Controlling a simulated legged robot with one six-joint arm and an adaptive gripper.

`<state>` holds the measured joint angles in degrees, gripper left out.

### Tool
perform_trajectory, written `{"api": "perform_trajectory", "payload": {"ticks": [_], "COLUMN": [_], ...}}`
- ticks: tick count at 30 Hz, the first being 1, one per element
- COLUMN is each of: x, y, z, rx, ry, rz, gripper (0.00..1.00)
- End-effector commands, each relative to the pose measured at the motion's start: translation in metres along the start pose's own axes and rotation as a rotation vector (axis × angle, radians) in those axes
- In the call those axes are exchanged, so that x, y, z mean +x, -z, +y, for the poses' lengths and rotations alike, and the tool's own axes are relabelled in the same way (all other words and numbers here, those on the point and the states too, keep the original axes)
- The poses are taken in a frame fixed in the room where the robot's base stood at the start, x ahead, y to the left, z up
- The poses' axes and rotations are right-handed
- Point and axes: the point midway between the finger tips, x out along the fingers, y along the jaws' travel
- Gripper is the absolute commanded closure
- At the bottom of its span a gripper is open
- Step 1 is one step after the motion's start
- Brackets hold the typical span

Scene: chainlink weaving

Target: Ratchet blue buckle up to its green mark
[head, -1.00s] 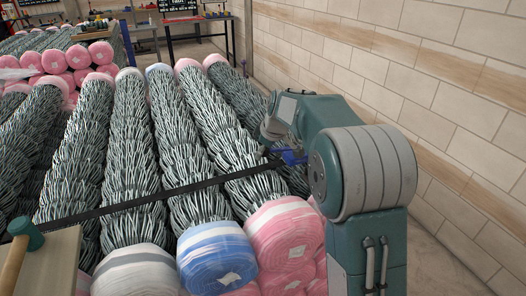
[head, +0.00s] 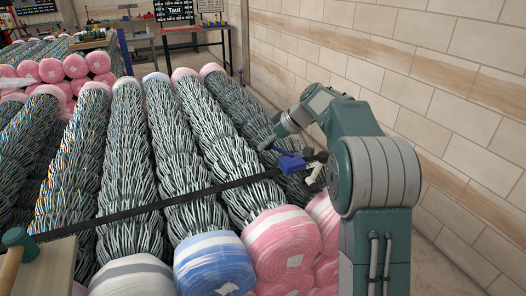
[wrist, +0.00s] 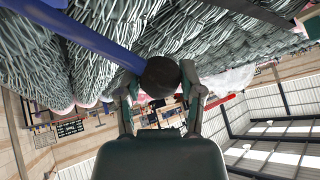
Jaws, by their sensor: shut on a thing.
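The blue buckle (head: 291,163) sits on the black strap (head: 190,192) at the right edge of the bundled wire mesh rolls. My gripper (head: 267,144) is just beyond and left of the buckle, over the outer roll. In the wrist view, my gripper (wrist: 161,84) is shut on the dark round knob (wrist: 160,76) at the end of a blue lever (wrist: 75,32). The lever runs from the knob to the upper left. I cannot make out a green mark in either view.
A pale fitting (head: 313,176) shows beside the buckle. Pink-, blue- and white-wrapped roll ends (head: 214,262) face me. A block wall (head: 430,90) stands on the right. A hammer (head: 18,240) lies at lower left. A far board (head: 174,11) reads "Taut".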

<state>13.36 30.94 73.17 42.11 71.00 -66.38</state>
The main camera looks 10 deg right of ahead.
Motion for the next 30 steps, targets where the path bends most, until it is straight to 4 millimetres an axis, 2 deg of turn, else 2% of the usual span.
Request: {"api": "perform_trajectory", "payload": {"ticks": [10, 28, 29, 30], "x": [-0.017, -0.02, -0.02, -0.02], "y": [0.003, 0.003, 0.003, 0.003], "z": [0.01, 0.011, 0.011, 0.011], "rx": [0.07, 0.086, 0.086, 0.086], "ry": [0.121, 0.15, 0.15, 0.151], "rz": [0.094, 0.112, 0.112, 0.112], "gripper": [1.0, 1.0, 0.38, 0.2]}}
